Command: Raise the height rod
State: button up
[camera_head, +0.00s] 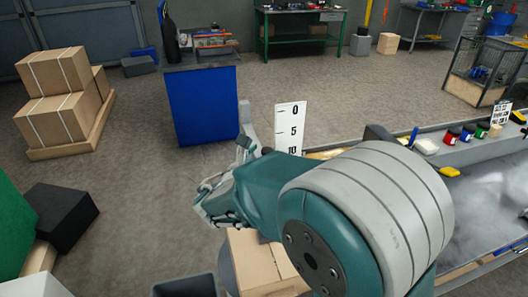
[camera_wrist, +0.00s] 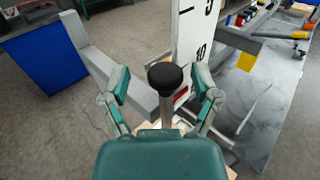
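In the wrist view a height rod (camera_wrist: 166,108) stands with a round black knob (camera_wrist: 165,75) on top. My gripper (camera_wrist: 162,88) is open, with one finger on each side of the knob and rod; a gap shows on both sides. A white scale plate (camera_wrist: 188,45) with black numbers stands just behind the knob, with a red mark (camera_wrist: 181,94) low on it. In the head view the scale plate (camera_head: 290,125) reads 0, 5 and 10 from the top; my arm hides its lower part. My gripper (camera_head: 222,185) is left of it, and I cannot make out the knob there.
A grey bar (camera_wrist: 95,62) stands close to my left finger. A grey workbench (camera_head: 490,195) with small jars is at the right. A blue cabinet (camera_head: 203,105) is behind, and boxes on a pallet (camera_head: 62,146) are at the left. Open floor lies between.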

jog(key=shift+d, duration=0.2)
grip_shut()
jog(key=shift+r, duration=0.15)
notch_tip(320, 180, up, 15)
jog(key=shift+r, duration=0.2)
jog(key=shift+o, duration=0.3)
grip_release()
jog(key=shift+a, duration=0.1)
jog(key=shift+f, duration=0.1)
